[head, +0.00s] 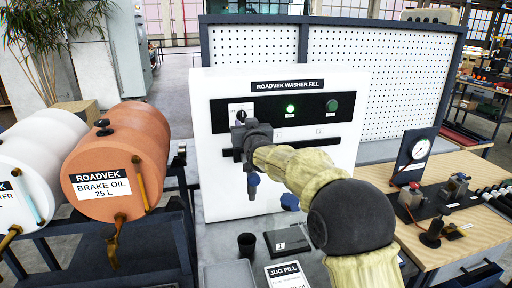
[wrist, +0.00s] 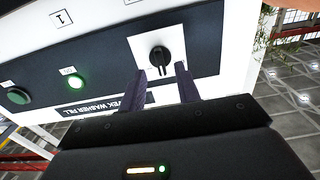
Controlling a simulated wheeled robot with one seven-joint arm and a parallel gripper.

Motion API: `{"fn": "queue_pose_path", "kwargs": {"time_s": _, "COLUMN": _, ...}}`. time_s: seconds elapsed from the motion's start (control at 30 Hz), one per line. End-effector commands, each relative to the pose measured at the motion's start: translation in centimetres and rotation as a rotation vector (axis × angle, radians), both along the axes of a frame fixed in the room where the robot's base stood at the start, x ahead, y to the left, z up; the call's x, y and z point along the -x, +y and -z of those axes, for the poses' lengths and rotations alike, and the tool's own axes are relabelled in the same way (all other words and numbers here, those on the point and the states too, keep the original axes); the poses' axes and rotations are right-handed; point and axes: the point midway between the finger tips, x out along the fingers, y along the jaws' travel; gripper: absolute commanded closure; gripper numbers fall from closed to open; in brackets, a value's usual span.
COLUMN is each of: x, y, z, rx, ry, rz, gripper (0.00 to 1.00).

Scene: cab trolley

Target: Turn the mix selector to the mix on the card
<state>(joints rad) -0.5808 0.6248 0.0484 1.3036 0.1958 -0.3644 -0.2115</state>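The mix selector is a black knob (head: 241,116) on a white plate at the left of the dark strip of the white ROADVEK WASHER FILL panel (head: 222,190). In the wrist view the knob (wrist: 160,56) lies just beyond and between my fingertips. My gripper (wrist: 161,71) is open, with a gap between its two dark fingers; contact with the knob cannot be told. In the head view my gripper (head: 240,131) is in front of the panel, just below the knob. A white JUG FILL card (head: 287,276) lies low in front; its smaller lines are unreadable.
A lit green lamp (head: 290,109) and a green button (head: 332,105) sit right of the selector. A dark cup (head: 246,244) and a dark plate marked 1 (head: 288,241) stand below. An orange BRAKE OIL drum (head: 125,160) is left; a gauge bench (head: 470,180) is right.

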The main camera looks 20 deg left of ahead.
Motion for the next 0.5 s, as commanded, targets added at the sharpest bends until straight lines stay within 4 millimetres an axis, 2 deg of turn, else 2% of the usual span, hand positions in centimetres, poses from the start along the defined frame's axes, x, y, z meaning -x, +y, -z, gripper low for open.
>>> {"fn": "queue_pose_path", "kwargs": {"time_s": 0.5, "x": 6.8, "y": -4.2, "z": 0.3, "rx": -0.001, "ry": -0.001, "rz": 0.0, "gripper": 0.67}}
